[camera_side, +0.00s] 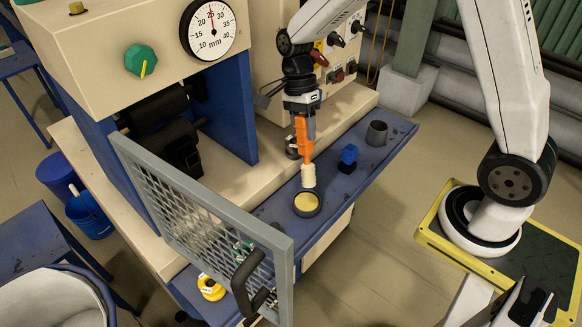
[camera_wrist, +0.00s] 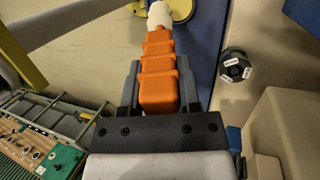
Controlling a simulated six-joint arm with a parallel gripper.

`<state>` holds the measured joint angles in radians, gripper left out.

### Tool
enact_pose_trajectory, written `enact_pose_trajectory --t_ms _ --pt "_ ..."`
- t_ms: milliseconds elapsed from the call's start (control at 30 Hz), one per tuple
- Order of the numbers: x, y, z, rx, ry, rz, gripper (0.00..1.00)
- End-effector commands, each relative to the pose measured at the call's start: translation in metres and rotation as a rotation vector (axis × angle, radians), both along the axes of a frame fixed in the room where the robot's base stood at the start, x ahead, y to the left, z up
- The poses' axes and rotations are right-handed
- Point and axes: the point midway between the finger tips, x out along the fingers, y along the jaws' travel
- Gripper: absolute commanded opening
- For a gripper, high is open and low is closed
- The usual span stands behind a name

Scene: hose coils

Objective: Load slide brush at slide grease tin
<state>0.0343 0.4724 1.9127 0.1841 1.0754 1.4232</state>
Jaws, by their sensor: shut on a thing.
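The slide brush has a ribbed orange handle (camera_side: 302,138) and a cream bristle head (camera_side: 309,176), pointing down. My gripper (camera_side: 303,121) is shut on the handle, which also shows between the fingers in the wrist view (camera_wrist: 158,75). The slide grease tin (camera_side: 307,205) is a round dark tin with yellow grease, on the blue shelf. The bristle end is at the tin's back rim in the side view; I cannot tell whether it touches. In the wrist view the tin (camera_wrist: 182,9) is partly cut off, beside the bristles (camera_wrist: 159,15).
A blue block (camera_side: 348,157) and a dark grey cup (camera_side: 377,133) stand on the blue shelf (camera_side: 330,184) right of the tin. An open mesh guard door (camera_side: 205,205) stands to the left. A yellow roll (camera_side: 210,288) lies at the shelf's near end.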

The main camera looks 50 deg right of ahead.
Motion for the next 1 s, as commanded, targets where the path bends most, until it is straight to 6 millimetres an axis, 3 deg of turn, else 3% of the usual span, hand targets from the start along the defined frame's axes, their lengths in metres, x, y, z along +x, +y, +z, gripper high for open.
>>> enact_pose_trajectory --t_ms 700,1000 --pt "0.0 0.0 -0.047 0.001 0.001 0.0 0.0" --pt "0.0 0.0 -0.057 0.0 -0.001 0.0 0.0"
